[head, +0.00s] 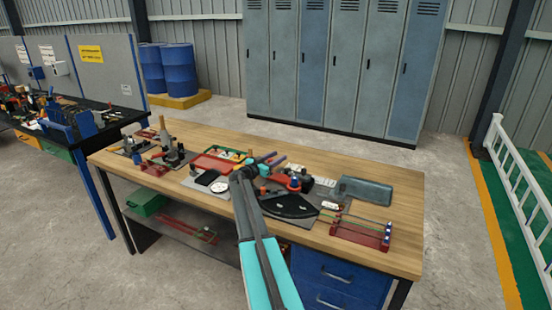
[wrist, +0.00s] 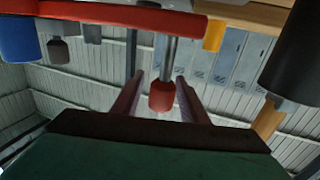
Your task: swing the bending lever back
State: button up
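The bending lever is a red bar (wrist: 110,18) across the top of the wrist view, with a grey pin ending in a red knob (wrist: 162,96). In the head view, red parts of the bender (head: 277,179) show beside its dark fan-shaped plate (head: 290,206). My gripper (wrist: 160,98) has its two fingers apart, one on each side of the red knob in the wrist picture. A narrow gap shows on both sides, and I cannot tell how deep the knob sits between them. In the head view my gripper (head: 274,160) is over the bench by the bender; my arm hides part of it.
The wooden workbench (head: 390,250) also holds a red tray (head: 212,160), a grey-blue bin (head: 364,190), a red rack with rods (head: 362,233) and clamp-like tools (head: 172,150) at left. Lockers (head: 340,65) stand behind. A black cylinder (wrist: 295,55) is at right in the wrist view.

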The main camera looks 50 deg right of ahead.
jog(key=a+b, duration=0.4)
jog(key=a, duration=0.9)
jog(key=shift+a, duration=0.4)
jog(key=shift+r, duration=0.1)
